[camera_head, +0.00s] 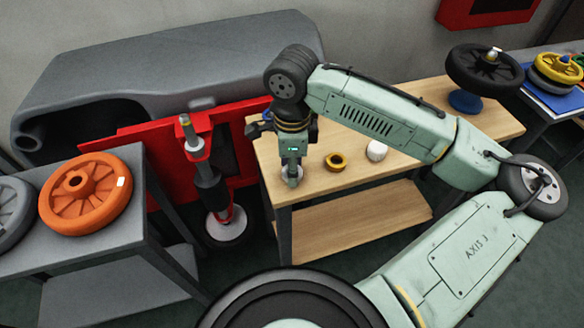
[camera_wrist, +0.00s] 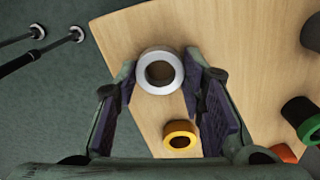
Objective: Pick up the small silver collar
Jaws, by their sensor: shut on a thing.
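The small silver collar (camera_wrist: 160,89) is a pale metal ring with a dark hole. In the wrist view it sits between the fingertips of my gripper (camera_wrist: 162,70), with a finger against each side. In the head view my gripper (camera_head: 291,177) points down at the wooden table's near left corner, and the collar (camera_head: 297,171) shows partly behind the fingers. My gripper is shut on the collar. Whether the collar touches the tabletop or is slightly above it, I cannot tell.
A black wheel (camera_head: 484,70) on a blue stand is farther back. An orange wheel (camera_head: 85,195) lies on the grey table at left.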

